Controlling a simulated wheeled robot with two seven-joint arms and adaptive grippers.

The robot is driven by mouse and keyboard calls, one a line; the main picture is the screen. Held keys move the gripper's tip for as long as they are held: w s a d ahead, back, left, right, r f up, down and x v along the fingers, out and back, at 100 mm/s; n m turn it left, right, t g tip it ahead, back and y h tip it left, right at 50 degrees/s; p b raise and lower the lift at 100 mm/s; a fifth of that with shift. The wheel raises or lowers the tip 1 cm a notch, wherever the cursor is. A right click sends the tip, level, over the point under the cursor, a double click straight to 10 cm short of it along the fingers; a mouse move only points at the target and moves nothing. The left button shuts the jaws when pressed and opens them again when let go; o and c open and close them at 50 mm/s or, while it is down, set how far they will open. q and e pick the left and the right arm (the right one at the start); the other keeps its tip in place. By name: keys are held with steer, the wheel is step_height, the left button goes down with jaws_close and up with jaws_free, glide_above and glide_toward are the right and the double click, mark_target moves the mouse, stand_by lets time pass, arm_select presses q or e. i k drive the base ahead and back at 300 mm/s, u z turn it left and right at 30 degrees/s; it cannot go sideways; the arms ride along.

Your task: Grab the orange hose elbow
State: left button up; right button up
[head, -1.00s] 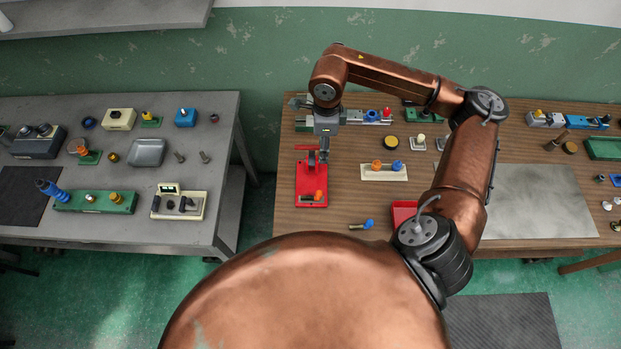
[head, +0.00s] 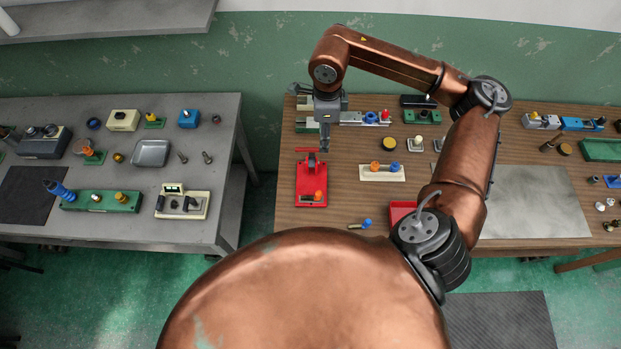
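Several small orange parts show, and I cannot tell which is the hose elbow. One orange part (head: 318,195) is at the near end of a red fixture (head: 303,180) on the wooden table. Another orange part (head: 375,166) stands on a cream plate (head: 382,176) beside a blue one. A third orange piece (head: 88,152) is on a small green base on the grey table. My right gripper (head: 325,149) points down over the far end of the red fixture, apart from these orange parts. Its fingers are too small to read. My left gripper is not in view.
A blue-tipped part (head: 366,224) lies near the wooden table's front edge. A red tray (head: 401,213) is partly hidden by my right arm. A grey mat (head: 535,200) lies clear at right. The grey table (head: 130,232) stands apart, across a gap.

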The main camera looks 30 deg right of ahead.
mark_target(318, 194)
steer(key=k, duration=2)
